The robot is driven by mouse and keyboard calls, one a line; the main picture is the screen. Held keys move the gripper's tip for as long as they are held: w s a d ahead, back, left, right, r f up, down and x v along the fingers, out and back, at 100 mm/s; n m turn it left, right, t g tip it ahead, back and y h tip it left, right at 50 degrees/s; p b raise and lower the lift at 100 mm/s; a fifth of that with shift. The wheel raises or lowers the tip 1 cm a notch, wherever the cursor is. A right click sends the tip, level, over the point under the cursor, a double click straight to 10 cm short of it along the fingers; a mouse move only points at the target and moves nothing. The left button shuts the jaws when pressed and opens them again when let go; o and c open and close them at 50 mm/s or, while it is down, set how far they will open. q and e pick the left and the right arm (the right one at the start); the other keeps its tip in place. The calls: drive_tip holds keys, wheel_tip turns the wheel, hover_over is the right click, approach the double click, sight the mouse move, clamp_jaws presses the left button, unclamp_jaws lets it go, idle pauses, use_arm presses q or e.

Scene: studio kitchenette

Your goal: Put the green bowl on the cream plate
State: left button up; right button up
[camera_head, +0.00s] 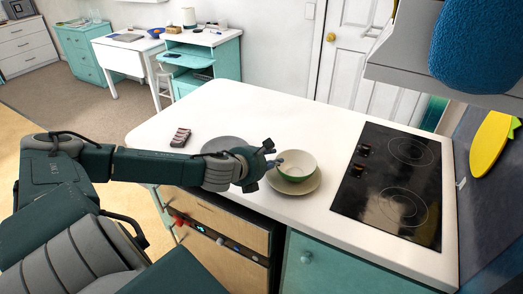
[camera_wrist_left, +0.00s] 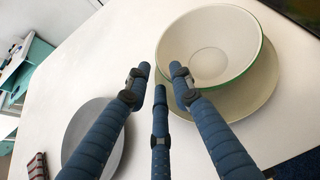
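The green bowl (camera_head: 297,161), cream inside with a green rim, appears upright on the cream plate (camera_head: 293,187) on the white counter. In the left wrist view the bowl (camera_wrist_left: 208,48) covers the upper left of the plate (camera_wrist_left: 262,92), whose rim shows below and to the right. My left gripper (camera_head: 272,158) is at the bowl's left side. In the left wrist view its fingertips (camera_wrist_left: 161,72) are apart, with the bowl's left rim between them. One finger overlaps the bowl in the picture; contact cannot be told. My right gripper is not in view.
A grey plate (camera_head: 222,145) lies left of the bowl, partly behind my left arm. A small striped item (camera_head: 180,137) lies farther left. A black cooktop (camera_head: 391,180) is on the right. The counter behind the bowl is clear.

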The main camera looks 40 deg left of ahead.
use_arm(q)
drive_tip(key=v, duration=0.9)
drive_tip(key=shift+s+b, duration=0.2)
drive_tip(key=shift+b, duration=0.15)
drive_tip(key=shift+d, duration=0.1)
